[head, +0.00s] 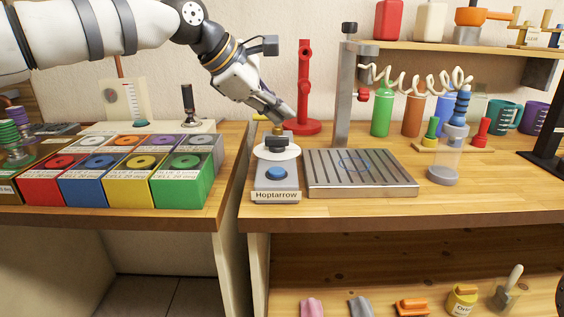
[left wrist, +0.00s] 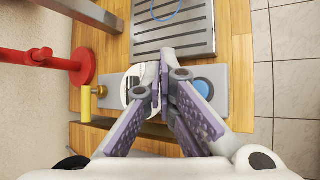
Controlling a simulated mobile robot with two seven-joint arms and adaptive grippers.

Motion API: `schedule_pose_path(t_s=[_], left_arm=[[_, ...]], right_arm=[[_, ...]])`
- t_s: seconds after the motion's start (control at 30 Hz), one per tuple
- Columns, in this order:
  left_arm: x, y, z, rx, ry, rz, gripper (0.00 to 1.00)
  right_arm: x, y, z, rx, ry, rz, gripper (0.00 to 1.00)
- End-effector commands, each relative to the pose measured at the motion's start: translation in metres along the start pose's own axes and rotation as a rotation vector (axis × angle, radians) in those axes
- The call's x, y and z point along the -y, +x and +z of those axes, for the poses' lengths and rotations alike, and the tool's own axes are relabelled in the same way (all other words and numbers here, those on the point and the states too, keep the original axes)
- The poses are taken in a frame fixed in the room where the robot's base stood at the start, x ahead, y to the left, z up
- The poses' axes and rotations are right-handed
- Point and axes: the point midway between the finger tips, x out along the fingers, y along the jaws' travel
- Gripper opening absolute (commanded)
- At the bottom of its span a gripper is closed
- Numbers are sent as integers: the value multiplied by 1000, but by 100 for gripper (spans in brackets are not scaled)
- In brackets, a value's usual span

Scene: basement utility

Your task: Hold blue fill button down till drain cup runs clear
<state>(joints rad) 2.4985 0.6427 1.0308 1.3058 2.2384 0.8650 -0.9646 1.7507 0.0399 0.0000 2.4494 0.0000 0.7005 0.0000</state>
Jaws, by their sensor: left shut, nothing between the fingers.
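The blue button (head: 276,173) sits on top of a grey box labelled "Hoptarrow" (head: 262,182) at the front of the right bench. Behind it on the box is a white disc (head: 291,153) with a dark part. My left gripper (head: 288,119) is above and behind the box, fingers together and empty. In the left wrist view its fingertips (left wrist: 165,78) appear between the white disc (left wrist: 126,91) and the blue button (left wrist: 203,87), not over the button. My right gripper is not in view.
The slatted metal tray (head: 330,186) lies right of the box. A red stand (head: 304,90) and a metal post (head: 345,100) rise behind. Coloured boxes (head: 180,190) fill the left bench. A gap separates the benches.

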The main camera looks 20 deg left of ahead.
Motion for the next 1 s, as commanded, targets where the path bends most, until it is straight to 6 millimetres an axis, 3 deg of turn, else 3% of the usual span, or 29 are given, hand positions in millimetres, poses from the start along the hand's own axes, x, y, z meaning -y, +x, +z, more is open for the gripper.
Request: schedule_pose_path(t_s=[0.43,1.0], left_arm=[[1,2,-1,6,-4,1,0],[39,54,-39,6,-5,0,0]], right_arm=[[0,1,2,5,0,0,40],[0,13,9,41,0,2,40]])
